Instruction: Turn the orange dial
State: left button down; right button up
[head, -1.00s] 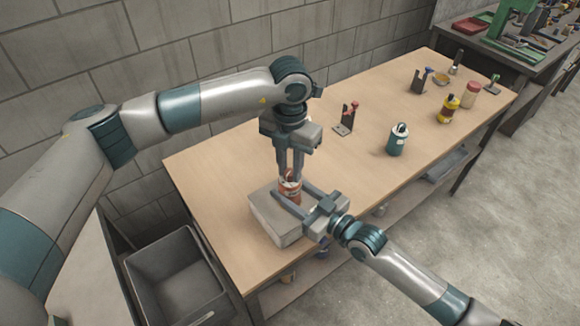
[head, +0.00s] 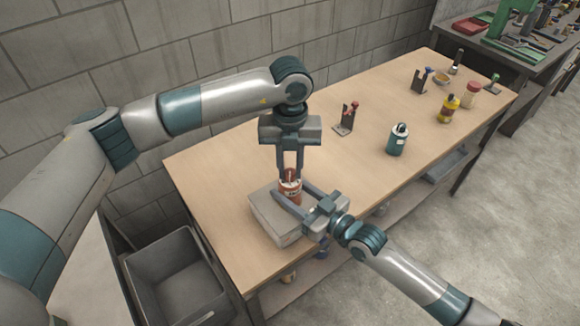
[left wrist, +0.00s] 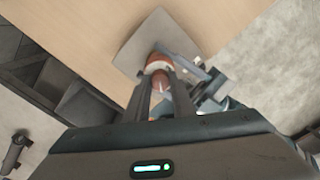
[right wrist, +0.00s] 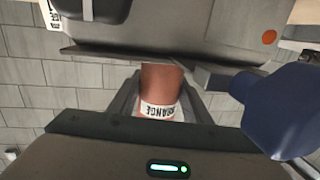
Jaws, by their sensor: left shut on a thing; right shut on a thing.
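The orange dial (head: 290,187) is a small upright orange cylinder with a white band, on top of a grey block (head: 268,222) at the table's near left. In the right wrist view the orange body (right wrist: 160,80) shows a white label reading ORANGE upside down. My left gripper (head: 289,172) points straight down and is shut on the dial's top. My right gripper (head: 291,194) reaches in from the lower right, low over the block, and is shut on the dial's body. In the left wrist view the dial (left wrist: 158,64) is partly hidden by my left fingers.
A teal canister (head: 397,140), a small stand with a red top (head: 347,118), a yellow bottle (head: 449,109) and other small items stand farther right on the wooden table (head: 330,165). A grey bin (head: 178,275) stands on the floor at lower left.

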aim_at(290, 172)
pick_arm(q)
jog(key=shift+n, duration=0.6)
jog(key=c, duration=1.5)
grip_release()
jog(key=shift+r, duration=0.1)
notch_tip(290, 172, up, 12)
jog(key=shift+f, duration=0.1)
pick_arm(e)
jog(key=o, duration=1.2)
